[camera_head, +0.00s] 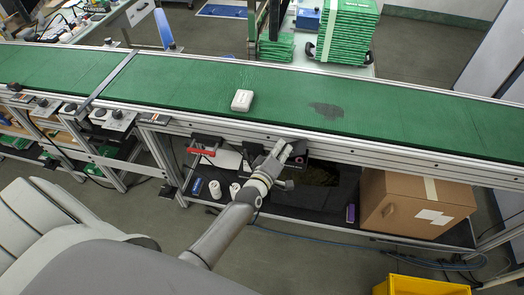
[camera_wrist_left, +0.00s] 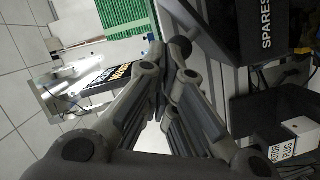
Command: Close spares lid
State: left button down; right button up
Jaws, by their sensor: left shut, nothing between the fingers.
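A dark box or panel with the white word SPARES (camera_wrist_left: 262,32) is at the upper right in the left wrist view. How its lid stands cannot be told. In the head view a dark area under the conveyor's front rail lies beside my gripper, and the lid cannot be made out there. My left gripper (camera_head: 293,148) is shut and empty at the conveyor's front edge. In the left wrist view its fingers (camera_wrist_left: 178,58) meet just left of the SPARES box; whether they touch it cannot be told. My right gripper is not in view.
The green conveyor (camera_head: 400,120) carries a small white box (camera_head: 242,100). Below it are a red-handled clamp (camera_head: 202,151), white rolls (camera_head: 215,189) and a cardboard box (camera_head: 400,212). A yellow crate (camera_head: 420,287) is at lower right. A small labelled box (camera_wrist_left: 300,128) shows in the left wrist view.

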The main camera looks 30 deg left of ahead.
pick_arm(q)
jog(key=shift+w+d+f, duration=0.1)
jog(key=shift+w+d, duration=0.05)
jog(key=shift+d, duration=0.3)
dwell(0.6)
dwell(0.8)
